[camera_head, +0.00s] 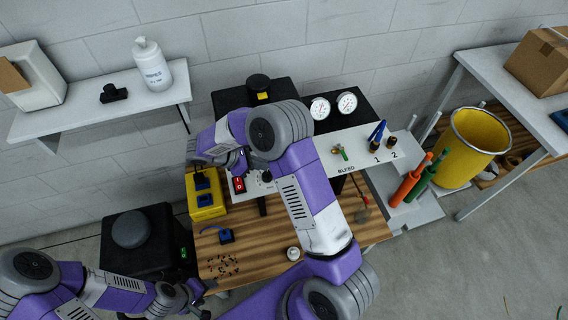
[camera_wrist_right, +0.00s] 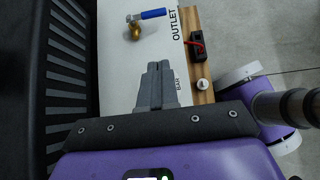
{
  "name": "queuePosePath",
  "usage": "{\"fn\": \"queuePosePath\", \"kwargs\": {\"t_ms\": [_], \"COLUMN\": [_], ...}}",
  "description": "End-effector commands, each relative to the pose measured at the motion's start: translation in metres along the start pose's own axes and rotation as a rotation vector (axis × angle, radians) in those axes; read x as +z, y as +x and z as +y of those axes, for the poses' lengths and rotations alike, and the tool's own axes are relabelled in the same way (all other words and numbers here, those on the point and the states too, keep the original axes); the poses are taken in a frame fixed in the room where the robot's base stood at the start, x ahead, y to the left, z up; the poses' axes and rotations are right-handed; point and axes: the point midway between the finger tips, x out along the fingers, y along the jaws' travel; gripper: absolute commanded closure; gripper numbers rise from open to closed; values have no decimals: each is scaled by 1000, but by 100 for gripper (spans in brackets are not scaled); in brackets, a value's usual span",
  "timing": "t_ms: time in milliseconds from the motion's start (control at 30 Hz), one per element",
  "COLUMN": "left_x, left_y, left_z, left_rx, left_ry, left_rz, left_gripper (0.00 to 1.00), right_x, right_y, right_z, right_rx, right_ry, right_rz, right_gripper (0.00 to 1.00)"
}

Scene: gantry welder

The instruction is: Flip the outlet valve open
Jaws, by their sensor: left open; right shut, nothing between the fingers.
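The outlet valve shows in the right wrist view, with a blue lever (camera_wrist_right: 152,14) and a brass body (camera_wrist_right: 136,32) on a white panel (camera_wrist_right: 115,75). Its lever lies nearly sideways in that picture, pointing toward the OUTLET label (camera_wrist_right: 176,25). My right gripper (camera_wrist_right: 160,66) is shut and empty, over the panel, below and apart from the valve in that picture. In the head view my right gripper (camera_head: 235,158) is partly hidden by its own wrist; I cannot pick out the outlet valve there. My left gripper (camera_head: 188,294) is open at the lower left, beside the wooden bench.
Two gauges (camera_head: 333,105) stand behind the panel marked BLEED. Orange and green cylinders (camera_head: 409,181) and a yellow bin (camera_head: 472,150) are at right.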

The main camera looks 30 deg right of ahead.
Motion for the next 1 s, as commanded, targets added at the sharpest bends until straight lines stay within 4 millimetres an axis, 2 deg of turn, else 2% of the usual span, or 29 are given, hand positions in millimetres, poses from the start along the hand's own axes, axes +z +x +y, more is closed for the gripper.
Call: {"fn": "queuePosePath", "kwargs": {"t_ms": [167, 533, 700, 1000], "left_x": [0, 0, 0, 0], "left_y": [1, 2, 0, -1], "left_z": [0, -1, 0, 0], "left_rx": [0, 0, 0, 0], "left_ry": [0, 0, 0, 0], "left_rz": [1, 1, 1, 1], "left_gripper": [38, 38, 38, 38], "right_x": [0, 2, 20, 27], "right_y": [26, 103, 118, 127], "right_z": [-1, -1, -1, 0], "right_rx": [-5, -5, -3, 0], "right_ry": [-2, -1, 1, 0], "right_rz": [-1, 0, 0, 0], "right_gripper": [100, 100, 100, 100]}}
